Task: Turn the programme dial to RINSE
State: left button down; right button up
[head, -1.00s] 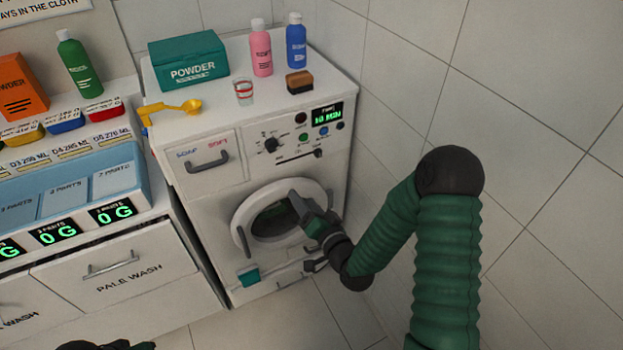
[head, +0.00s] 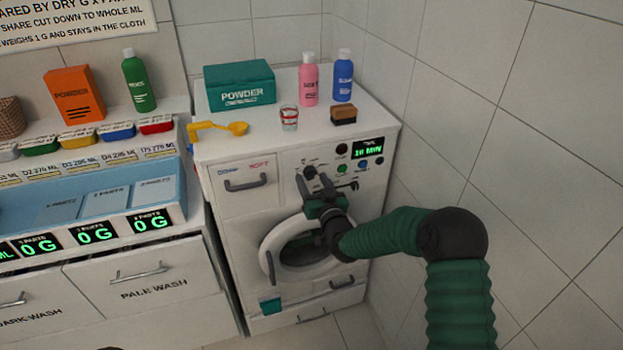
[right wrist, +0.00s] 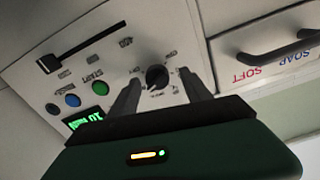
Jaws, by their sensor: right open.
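The programme dial (head: 310,172) is a round black knob on the washing machine's white front panel. In the right wrist view the dial (right wrist: 157,77) shows upside down, with small printed labels around it that I cannot read surely. My right gripper (head: 328,186) is open in front of the panel, just by the dial. In the right wrist view its two fingers stand on either side of the dial with gaps between, so it does not hold it. I cannot tell which label the dial's mark points at. My left gripper is not in view.
A lit green display (head: 369,148) and coloured buttons are right of the dial. A slider (right wrist: 48,63) runs along the panel. The detergent drawer (head: 246,183) is shut on the left. Bottles, a powder box (head: 240,86) and a brush (head: 343,115) stand on top. A tiled wall is close right.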

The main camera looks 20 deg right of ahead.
jog(key=shift+w, duration=0.5)
jog(key=shift+w+d, duration=0.15)
jog(key=shift+d, duration=0.25)
jog(key=shift+a, duration=0.2)
jog(key=c, duration=0.8)
grip_shut()
jog(key=shift+f+m+b, duration=0.1)
jog(key=shift+m+b, duration=0.65)
jog(key=shift+m, duration=0.25)
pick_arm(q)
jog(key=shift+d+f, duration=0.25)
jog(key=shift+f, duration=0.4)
pick_arm(e)
jog(key=o, duration=0.8)
grip_release()
jog(key=shift+d, duration=0.1)
